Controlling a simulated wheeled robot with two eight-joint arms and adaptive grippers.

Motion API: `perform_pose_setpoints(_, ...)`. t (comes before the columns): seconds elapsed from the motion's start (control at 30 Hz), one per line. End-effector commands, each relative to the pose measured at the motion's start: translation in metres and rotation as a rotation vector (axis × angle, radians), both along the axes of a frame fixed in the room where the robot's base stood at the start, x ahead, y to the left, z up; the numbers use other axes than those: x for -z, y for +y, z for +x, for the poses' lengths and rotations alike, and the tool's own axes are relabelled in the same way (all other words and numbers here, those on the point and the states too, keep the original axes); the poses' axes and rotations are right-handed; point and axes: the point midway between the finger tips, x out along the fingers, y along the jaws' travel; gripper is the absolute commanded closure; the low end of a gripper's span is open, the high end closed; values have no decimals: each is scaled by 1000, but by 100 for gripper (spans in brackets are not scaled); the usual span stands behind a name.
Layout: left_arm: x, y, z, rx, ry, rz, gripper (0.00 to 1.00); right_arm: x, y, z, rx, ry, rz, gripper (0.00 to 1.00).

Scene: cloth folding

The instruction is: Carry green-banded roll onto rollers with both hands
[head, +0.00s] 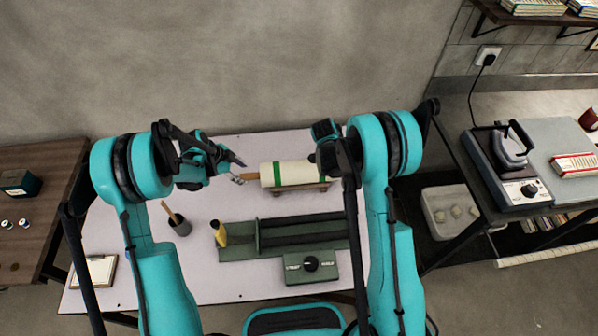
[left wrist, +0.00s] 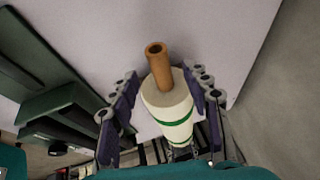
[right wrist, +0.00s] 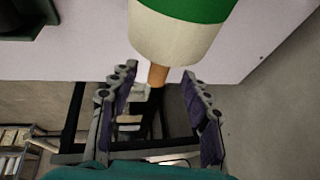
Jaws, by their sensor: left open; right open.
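The cream roll (head: 290,174) with green bands lies lengthwise on a low wooden stand (head: 300,187) at the back of the white table, a brown core sticking out of its end. My left gripper (head: 238,171) is open near the roll's left end. In the left wrist view the core (left wrist: 158,62) and roll (left wrist: 168,108) show between the spread fingers. My right gripper (right wrist: 160,85) is open at the other end; the roll (right wrist: 175,35) and its core lie ahead of it. In the head view the right fingers are hidden behind my arm. The rollers (head: 300,230) are dark bars on a green machine in front.
The machine's control box (head: 311,266) has a black knob. A yellow cone-like piece (head: 219,233) stands at its left end. A dark cup (head: 180,226) with a stick and a clipboard (head: 94,271) are on the left. A side bench at right holds a device (head: 508,165).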

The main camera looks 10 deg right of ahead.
Motion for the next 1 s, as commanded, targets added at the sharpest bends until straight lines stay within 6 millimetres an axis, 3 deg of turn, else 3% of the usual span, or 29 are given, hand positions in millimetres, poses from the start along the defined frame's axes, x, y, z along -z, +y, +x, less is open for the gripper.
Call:
perform_pose_setpoints(0.33,42,-18,9,0,1,0,52,42,-18,9,1,0,0,52)
perform_pose_setpoints(0.73,48,-20,10,-2,1,0,52,48,-20,10,0,0,0,52)
perform_pose_setpoints(0.9,48,-20,10,-2,1,0,97,48,-20,10,0,0,0,97)
perform_pose_setpoints(1.0,48,-20,10,-2,1,0,100,48,-20,10,0,0,0,100)
